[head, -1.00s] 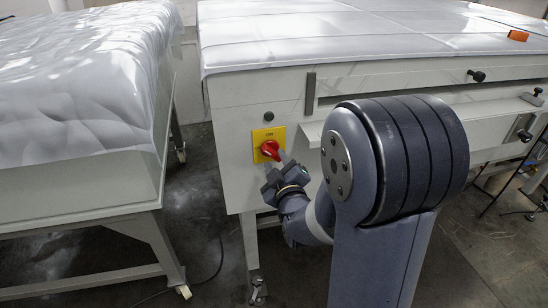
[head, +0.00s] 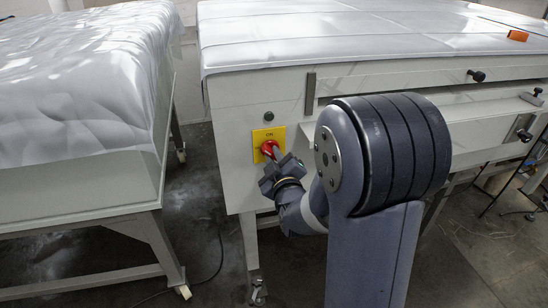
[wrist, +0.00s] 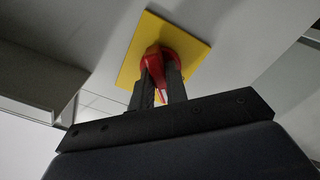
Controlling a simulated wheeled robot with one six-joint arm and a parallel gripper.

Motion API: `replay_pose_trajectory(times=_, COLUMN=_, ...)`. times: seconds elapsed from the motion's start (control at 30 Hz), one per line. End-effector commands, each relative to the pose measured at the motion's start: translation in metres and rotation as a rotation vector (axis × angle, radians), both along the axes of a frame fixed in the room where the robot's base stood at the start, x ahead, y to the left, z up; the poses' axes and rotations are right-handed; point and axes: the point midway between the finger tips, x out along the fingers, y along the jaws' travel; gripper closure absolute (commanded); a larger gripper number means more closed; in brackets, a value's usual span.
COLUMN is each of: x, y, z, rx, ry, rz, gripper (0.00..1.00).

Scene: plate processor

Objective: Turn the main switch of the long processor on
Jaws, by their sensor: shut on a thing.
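The main switch is a red rotary knob (head: 267,147) on a yellow plate (head: 261,134) marked ON at the top. It sits on the front panel of the long processor (head: 232,180), near its left end. My gripper (head: 278,155) is at the knob, with its fingers shut on it. In the wrist view, the two dark fingers of my gripper (wrist: 160,83) hold the red knob (wrist: 158,68) from both sides. The yellow plate (wrist: 187,47) shows behind them. The fingers and hand hide part of the knob.
A small dark green button (head: 269,116) is above the plate. A second sheet-covered table (head: 75,235) stands at the left, with a narrow floor gap between. Dark knobs (head: 477,75) and a ledge are on the processor's front at the right. An orange block (head: 518,35) lies on top.

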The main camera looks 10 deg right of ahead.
Motion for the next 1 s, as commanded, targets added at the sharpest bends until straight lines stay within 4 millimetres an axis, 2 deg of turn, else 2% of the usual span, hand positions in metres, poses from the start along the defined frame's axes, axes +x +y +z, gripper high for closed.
replay_pose_trajectory(times=0.47, x=-0.0001, y=0.0002, z=-0.0029, rx=0.072, ry=-0.001, rz=0.001, gripper=1.00)
replay_pose_trajectory(times=1.0, x=0.0000, y=0.0010, z=-0.0042, rx=0.496, ry=-0.003, rz=0.001, gripper=1.00)
